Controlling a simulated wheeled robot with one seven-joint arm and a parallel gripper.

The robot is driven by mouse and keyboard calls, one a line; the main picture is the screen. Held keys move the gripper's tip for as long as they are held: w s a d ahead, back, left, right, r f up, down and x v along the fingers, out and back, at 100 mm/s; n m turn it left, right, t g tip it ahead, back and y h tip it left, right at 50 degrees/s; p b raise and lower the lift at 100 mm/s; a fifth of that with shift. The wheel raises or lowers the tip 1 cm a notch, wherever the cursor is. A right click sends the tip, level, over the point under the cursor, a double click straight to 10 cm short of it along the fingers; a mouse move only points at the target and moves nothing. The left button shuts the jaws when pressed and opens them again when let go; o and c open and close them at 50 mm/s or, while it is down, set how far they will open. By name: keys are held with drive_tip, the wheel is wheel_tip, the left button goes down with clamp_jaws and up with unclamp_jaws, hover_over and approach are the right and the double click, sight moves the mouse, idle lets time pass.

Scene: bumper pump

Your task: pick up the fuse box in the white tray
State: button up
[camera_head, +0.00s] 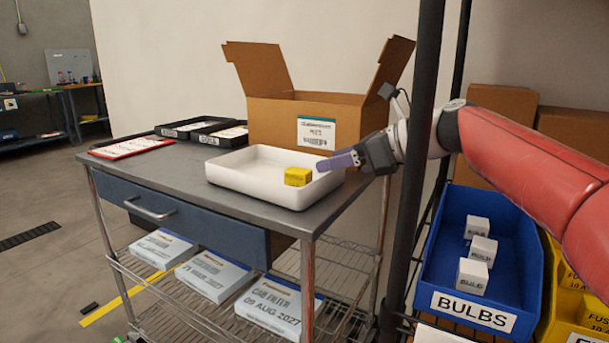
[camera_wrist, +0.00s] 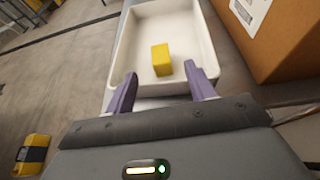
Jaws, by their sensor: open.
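The yellow fuse box (camera_head: 298,176) lies in the white tray (camera_head: 228,176), near the tray's right front side. In the wrist view the fuse box (camera_wrist: 161,60) sits on the floor of the white tray (camera_wrist: 126,50), ahead of and between my fingers. My gripper (camera_head: 338,161) is over the right part of the tray, to the right of the fuse box. In the wrist view my gripper (camera_wrist: 163,90) has its two purple fingers spread wide with nothing between the tips. The fuse box appears apart from both fingers.
An open cardboard box (camera_head: 270,120) stands behind the tray on the grey cart (camera_head: 180,190). Black trays (camera_head: 190,129) and a red-edged sheet (camera_head: 131,147) lie to the left. A dark rack post (camera_head: 415,150) and a blue BULBS bin (camera_head: 500,240) are on the right.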

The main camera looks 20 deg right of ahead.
sight(300, 170)
drive_tip(key=shift+w+f, duration=0.15)
drive_tip(key=shift+w, duration=0.15)
drive_tip(key=x, duration=0.7)
drive_tip(key=shift+a+f+b, duration=0.2)
drive_tip(key=shift+b, duration=0.15)
drive_tip(key=shift+c, duration=0.4)
drive_tip(key=c, duration=1)
